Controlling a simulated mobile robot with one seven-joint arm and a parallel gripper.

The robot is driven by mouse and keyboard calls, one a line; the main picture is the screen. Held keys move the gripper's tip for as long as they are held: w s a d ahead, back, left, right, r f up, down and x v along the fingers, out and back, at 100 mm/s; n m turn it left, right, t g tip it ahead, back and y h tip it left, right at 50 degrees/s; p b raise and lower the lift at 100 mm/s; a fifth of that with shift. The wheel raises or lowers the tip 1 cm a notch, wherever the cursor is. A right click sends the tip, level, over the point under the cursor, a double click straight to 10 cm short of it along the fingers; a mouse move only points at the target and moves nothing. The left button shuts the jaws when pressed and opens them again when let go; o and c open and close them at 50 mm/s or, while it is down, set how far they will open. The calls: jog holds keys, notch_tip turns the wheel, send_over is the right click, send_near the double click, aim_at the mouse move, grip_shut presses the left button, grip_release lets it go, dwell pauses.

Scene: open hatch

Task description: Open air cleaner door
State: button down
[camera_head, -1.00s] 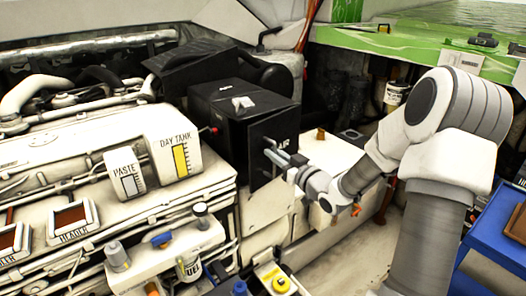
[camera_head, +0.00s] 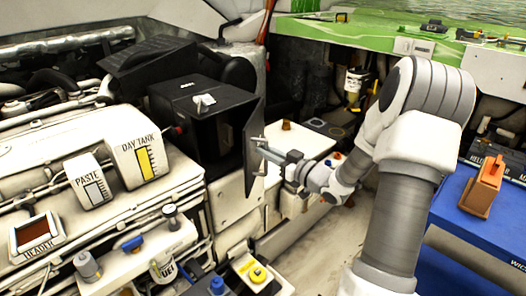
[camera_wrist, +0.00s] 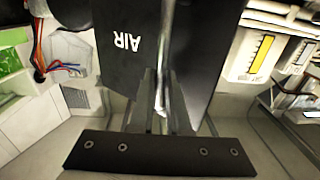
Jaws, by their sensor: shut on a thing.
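The air cleaner is a black box (camera_head: 190,100) on the engine's right end in the head view. Its black door (camera_head: 256,135) stands swung out from the box, and the dark opening (camera_head: 225,135) shows beside it. In the wrist view, the door (camera_wrist: 120,40) with the word AIR fills the upper middle, and my gripper's fingers (camera_wrist: 160,100) close around the thin handle (camera_wrist: 160,95) there.
The engine with the day tank (camera_head: 139,158) and paste tank (camera_head: 88,180) lies left. A blue case (camera_head: 480,225) with an orange-brown block (camera_head: 483,185) is at right. A green surface (camera_head: 375,32) runs along the back. Pale floor is free below my arm.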

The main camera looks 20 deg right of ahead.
jog(key=shift+d, duration=0.1)
jog(key=c, duration=0.9)
grip_release()
jog(key=p+v, duration=0.1)
jog(key=v, duration=1.6)
jog(key=shift+s, duration=0.25)
